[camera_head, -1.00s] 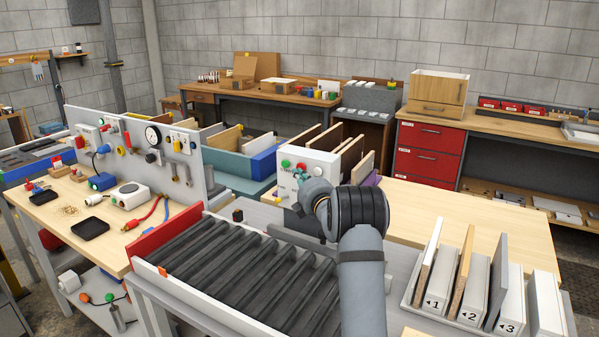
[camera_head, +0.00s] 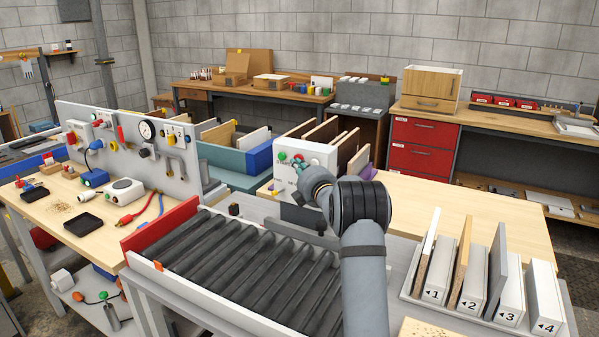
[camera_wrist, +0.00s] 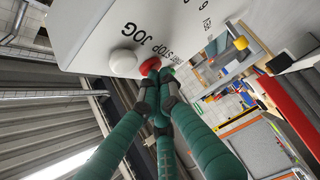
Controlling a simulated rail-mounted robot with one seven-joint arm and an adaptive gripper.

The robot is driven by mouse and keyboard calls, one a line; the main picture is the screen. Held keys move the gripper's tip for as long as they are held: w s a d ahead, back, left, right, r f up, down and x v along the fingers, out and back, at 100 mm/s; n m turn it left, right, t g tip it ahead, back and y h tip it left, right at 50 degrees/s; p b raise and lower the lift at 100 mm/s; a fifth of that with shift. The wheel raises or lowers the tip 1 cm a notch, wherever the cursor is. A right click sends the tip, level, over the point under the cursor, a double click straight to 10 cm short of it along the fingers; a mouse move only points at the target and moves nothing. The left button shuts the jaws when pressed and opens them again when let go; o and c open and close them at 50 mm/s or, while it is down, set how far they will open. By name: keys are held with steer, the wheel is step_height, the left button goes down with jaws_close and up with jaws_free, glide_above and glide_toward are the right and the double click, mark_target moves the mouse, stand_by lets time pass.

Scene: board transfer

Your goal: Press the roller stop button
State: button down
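The white control box (camera_head: 318,152) stands at the far side of the roller conveyor (camera_head: 235,265). Its face carries a green button (camera_head: 282,156), a red stop button (camera_head: 298,161) and a white jog button (camera_head: 315,162). In the wrist view the lettering is upside down, with the red stop button (camera_wrist: 150,65) beside the white jog button (camera_wrist: 123,61). My gripper (camera_wrist: 158,73) has its teal fingers together at the tips, empty, right at the red button and partly covering it. I cannot tell whether the tips touch it. In the head view my wrist hides most of the fingers.
A red guard (camera_head: 160,231) closes the conveyor's left end. A rack (camera_head: 408,294) of numbered slots with upright boards stands at the right. A workbench with a tool panel (camera_head: 110,150) is at the left. Boards in bins stand behind the control box.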

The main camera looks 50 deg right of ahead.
steer(key=w+a+b+v, duration=0.1)
steer(key=a+b+v, duration=0.1)
steer(key=b+v, duration=0.5)
steer(key=v, duration=0.5)
steer(key=shift+s+a+b, duration=0.2)
steer(key=shift+a+b, duration=0.2)
steer(key=shift+a, duration=0.1)
steer(key=shift+w+r, duration=0.1)
steer(key=shift+r, duration=0.05)
